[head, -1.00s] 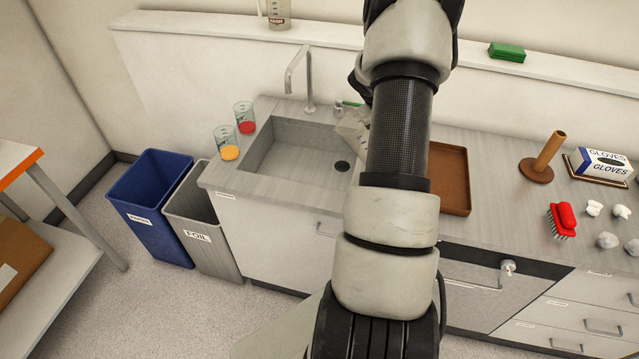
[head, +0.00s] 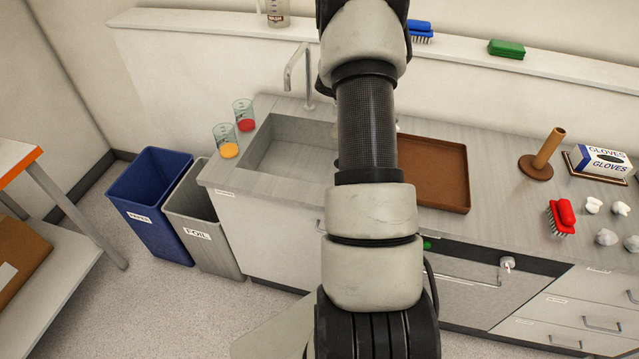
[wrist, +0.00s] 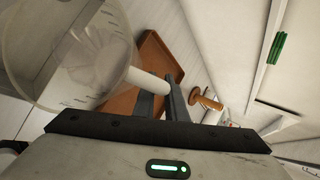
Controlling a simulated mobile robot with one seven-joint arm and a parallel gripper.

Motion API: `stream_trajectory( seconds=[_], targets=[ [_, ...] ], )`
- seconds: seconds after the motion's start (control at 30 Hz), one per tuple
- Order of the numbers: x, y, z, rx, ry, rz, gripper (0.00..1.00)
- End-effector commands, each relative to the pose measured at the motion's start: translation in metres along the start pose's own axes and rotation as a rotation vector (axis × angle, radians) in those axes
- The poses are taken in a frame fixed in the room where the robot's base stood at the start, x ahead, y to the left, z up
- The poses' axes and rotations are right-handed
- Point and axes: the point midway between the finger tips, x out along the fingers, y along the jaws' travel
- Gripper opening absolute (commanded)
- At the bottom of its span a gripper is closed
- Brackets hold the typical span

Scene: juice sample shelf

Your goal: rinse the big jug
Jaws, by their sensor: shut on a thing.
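The big jug (wrist: 72,50) is clear with graduation marks and fills the upper left of the wrist view. It looks empty and tilted, with its pale handle (wrist: 150,84) towards my fingers. My gripper (wrist: 162,93) is shut on the jug at that handle. In the head view my own arm hides the gripper and the jug. The grey sink (head: 268,143) is left of my arm, its right part hidden. The metal tap (head: 306,75) stands at its back edge.
Two beakers, one with orange liquid (head: 229,150) and one with red (head: 245,125), stand left of the sink. A brown tray (head: 448,204) lies right of my arm. Blue (head: 150,215) and grey (head: 203,225) bins stand on the floor. A red brush (head: 562,214) lies farther right.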

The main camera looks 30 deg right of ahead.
Motion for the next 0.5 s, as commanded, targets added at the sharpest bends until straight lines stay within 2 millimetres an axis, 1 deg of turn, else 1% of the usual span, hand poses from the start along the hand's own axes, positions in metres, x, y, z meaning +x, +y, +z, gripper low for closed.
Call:
stream_trajectory(
  seconds=[0.03,0.5],
  targets=[
    [-0.0183,-0.0181,0.0034,-0.002,-0.001,-0.007,0.00],
    [-0.0249,-0.0207,0.0058,-0.020,0.012,-0.049,0.00]
  ],
)
